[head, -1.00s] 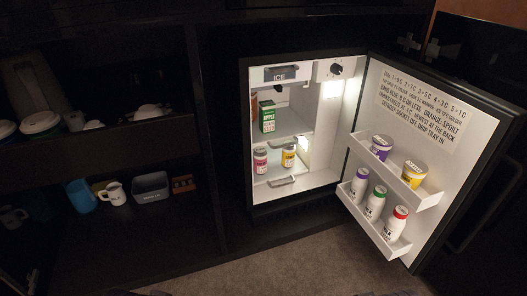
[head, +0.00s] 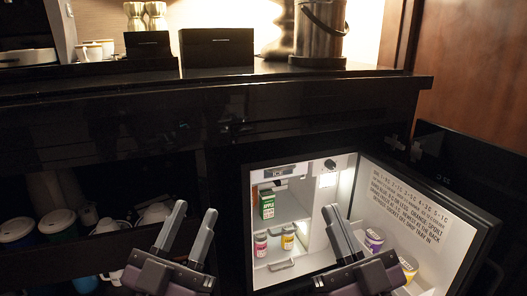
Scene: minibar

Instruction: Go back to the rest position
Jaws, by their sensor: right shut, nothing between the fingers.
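My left gripper (head: 195,210) is raised in front of the dark cabinet at lower centre-left. Its two fingers point up and stand apart, with nothing between them. My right gripper (head: 332,210) is raised in front of the open minibar fridge (head: 328,180). Its fingers point up, are together and hold nothing. It hides part of the fridge's interior and door side. The lower parts of both arms are out of the picture.
The fridge door (head: 410,215) stands open to the right. A green carton (head: 267,205) and two small bottles stand inside. Purple (head: 374,240) and yellow (head: 409,266) tubs sit in the door. The counter (head: 220,82) holds black boxes and an ice bucket (head: 319,30).

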